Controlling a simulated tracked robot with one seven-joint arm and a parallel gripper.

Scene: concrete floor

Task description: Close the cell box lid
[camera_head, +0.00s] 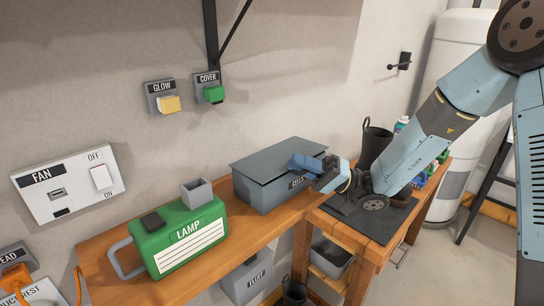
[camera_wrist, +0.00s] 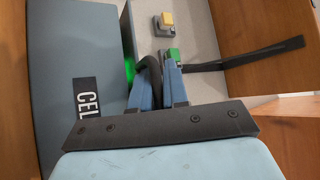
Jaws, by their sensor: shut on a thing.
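The grey cell box (camera_head: 266,193) stands on the wooden shelf, its front label partly hidden by my gripper. My gripper (camera_head: 302,163) is at the front right edge of the lid. In the wrist view the box front (camera_wrist: 75,40) with the letters "CEL" fills the left. There my gripper (camera_wrist: 160,72) is shut on a dark curved piece by the lid edge (camera_wrist: 127,35), apparently the lid's handle, mostly hidden between the fingers.
A green LAMP box (camera_head: 180,238) stands left of the cell box. The GLOW switch (camera_head: 163,98) and COVER switch (camera_head: 209,90) are on the wall above, near a black bracket (camera_head: 230,35). A workbench (camera_head: 360,237) with a dark mat and a black boot (camera_head: 375,142) is at right.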

